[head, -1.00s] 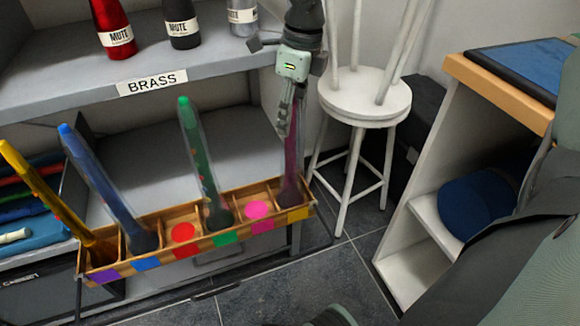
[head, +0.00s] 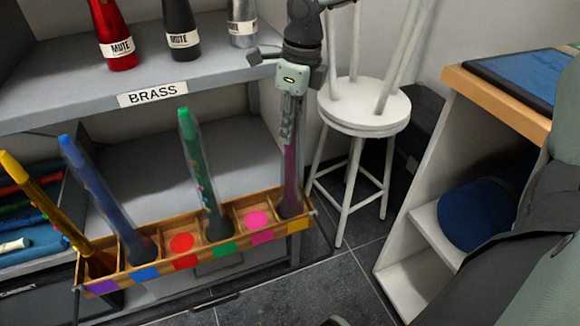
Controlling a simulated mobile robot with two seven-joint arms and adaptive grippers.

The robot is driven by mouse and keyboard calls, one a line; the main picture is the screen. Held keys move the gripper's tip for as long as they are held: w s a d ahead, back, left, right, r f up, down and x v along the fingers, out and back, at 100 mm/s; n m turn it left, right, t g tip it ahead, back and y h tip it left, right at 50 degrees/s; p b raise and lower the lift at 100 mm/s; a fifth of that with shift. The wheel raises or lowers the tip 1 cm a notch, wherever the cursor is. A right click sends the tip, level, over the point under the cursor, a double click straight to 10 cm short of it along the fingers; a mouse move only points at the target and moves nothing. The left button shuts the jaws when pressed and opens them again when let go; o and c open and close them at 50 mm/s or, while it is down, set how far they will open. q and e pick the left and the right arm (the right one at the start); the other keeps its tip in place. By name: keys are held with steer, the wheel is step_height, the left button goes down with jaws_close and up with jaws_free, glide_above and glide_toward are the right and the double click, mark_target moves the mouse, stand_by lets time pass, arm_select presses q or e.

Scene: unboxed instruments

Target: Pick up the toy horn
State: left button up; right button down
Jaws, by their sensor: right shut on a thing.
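Several long toy horns stand in a wooden compartment rack: a yellow one (head: 38,205) at the far left, a blue one (head: 100,195), a green one (head: 199,170) and a purple one (head: 290,165) in the rightmost, yellow-marked compartment. My right gripper (head: 287,130) points down and is shut on the upper part of the purple horn. The horn's lower end is still in the rack's right compartment, and its top is hidden by the gripper. My left gripper is not in view.
The wooden rack (head: 166,270) has coloured squares on its front; compartments with red and pink discs hold no horn. A grey shelf (head: 60,92) labelled BRASS with mutes is behind. A white stool (head: 362,112) stands close right of my gripper. A desk (head: 480,88) is further right.

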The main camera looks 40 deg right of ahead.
steer(key=shift+r, duration=0.15)
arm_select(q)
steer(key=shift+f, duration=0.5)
arm_select(e)
step_height(320, 180, up, 28)
